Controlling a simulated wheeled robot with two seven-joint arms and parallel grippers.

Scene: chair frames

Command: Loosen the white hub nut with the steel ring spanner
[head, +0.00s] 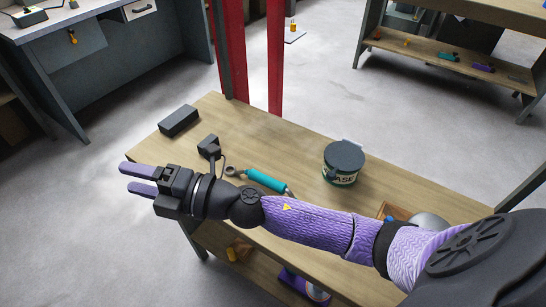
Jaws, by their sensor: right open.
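My right gripper (126,177) is open and empty. It reaches past the left end of the wooden workbench (300,150), with its two purple fingers pointing left and apart. A tool with a teal grip (266,181) and a small ring-like metal end lies on the bench just behind my right forearm. It may be the ring spanner, but I cannot tell for sure. My arm hides part of its right end. I cannot make out a white hub nut. My left gripper is not in view.
A dark lidded grease tub (343,163) stands mid-bench. A black box (179,120) and a smaller dark block (208,145) sit at the left end. A brown tray (394,211) and a grey rounded object (430,222) are partly hidden at right. Red posts (275,55) rise behind.

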